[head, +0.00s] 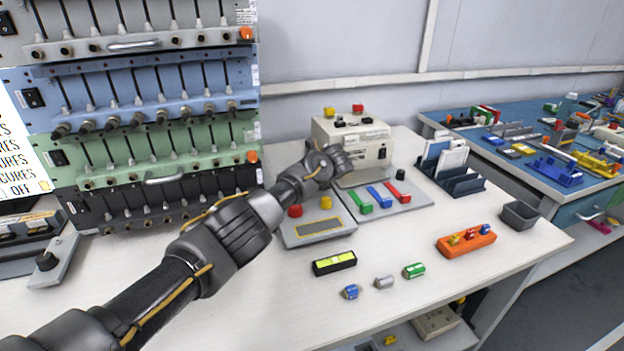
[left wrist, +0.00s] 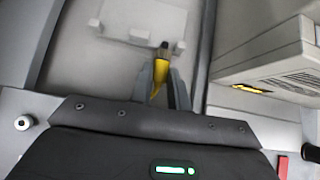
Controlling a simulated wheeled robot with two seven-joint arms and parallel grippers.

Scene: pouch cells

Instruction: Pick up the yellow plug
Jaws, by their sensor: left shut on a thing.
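The yellow plug (left wrist: 161,72), with a dark tip, is between the fingers of my left gripper (left wrist: 166,84) in the left wrist view. The gripper is shut on it. In the head view my left arm reaches in from the left, and its wrist is in front of the beige machine. The fingers and the held plug are hidden there. My right gripper is in neither view.
The beige machine (head: 366,142) stands close to my left wrist. A grey panel with a red button (head: 295,211) and a tray with green, blue and red strips lie nearby. An orange holder (head: 466,249) with small coloured pieces is at right.

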